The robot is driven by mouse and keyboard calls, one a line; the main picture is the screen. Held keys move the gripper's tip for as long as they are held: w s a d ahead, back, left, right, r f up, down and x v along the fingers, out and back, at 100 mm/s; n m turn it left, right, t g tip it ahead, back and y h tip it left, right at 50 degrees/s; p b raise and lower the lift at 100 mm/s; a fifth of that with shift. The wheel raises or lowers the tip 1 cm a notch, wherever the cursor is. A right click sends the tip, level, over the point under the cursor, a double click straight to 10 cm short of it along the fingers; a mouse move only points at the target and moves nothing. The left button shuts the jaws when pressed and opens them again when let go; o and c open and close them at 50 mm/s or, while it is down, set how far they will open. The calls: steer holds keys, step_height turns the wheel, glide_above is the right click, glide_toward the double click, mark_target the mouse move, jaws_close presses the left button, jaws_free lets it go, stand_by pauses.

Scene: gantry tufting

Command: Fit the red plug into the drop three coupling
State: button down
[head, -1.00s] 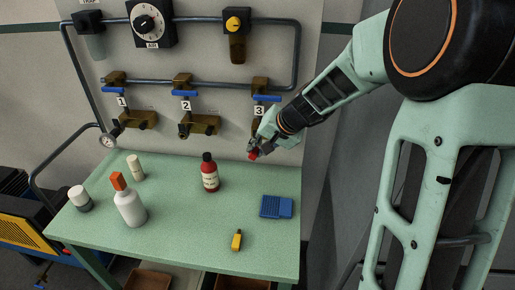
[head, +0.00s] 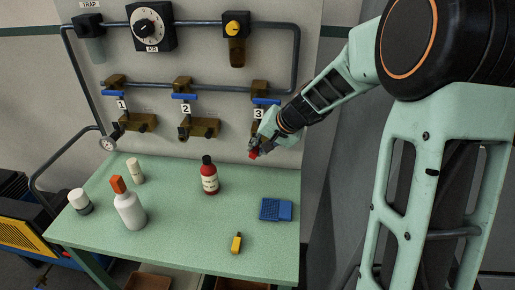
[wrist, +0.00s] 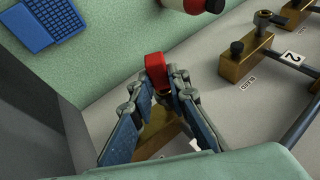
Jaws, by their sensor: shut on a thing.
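The red plug (head: 253,153) is held in my gripper (head: 259,146), in front of the wall board below the number 3 label (head: 258,113). In the wrist view the red plug (wrist: 154,66) sticks out past the fingertips of my gripper (wrist: 162,88), which are shut on it. The drop three valve has a blue handle (head: 266,101). My gripper and wrist cover most of its lower fitting. A brass block (wrist: 160,132) shows partly between and behind the fingers in the wrist view. I cannot tell whether the plug touches the coupling.
Drop two's brass fitting (head: 200,128) and drop one's (head: 139,122) are to the left. On the green table (head: 180,240) stand a red bottle (head: 209,177), a white bottle with orange cap (head: 129,207), a blue case (head: 276,209) and a yellow item (head: 237,242). The table's front middle is clear.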

steer(key=shift+w+d, duration=0.1)
steer(key=shift+w, duration=0.25)
steer(key=shift+w+d+r, duration=0.1)
steer(key=shift+w+r, duration=0.05)
steer(key=shift+w, duration=0.05)
stand_by(1.1)
steer(key=shift+s+b, duration=0.15)
steer(key=shift+b, duration=0.4)
steer(key=c, duration=1.8)
jaws_free()
steer(key=shift+s, duration=0.1)
steer(key=shift+o, duration=0.2)
steer(key=v, duration=1.1)
steer(key=shift+s+r, duration=0.3)
steer(key=shift+w+d, duration=0.1)
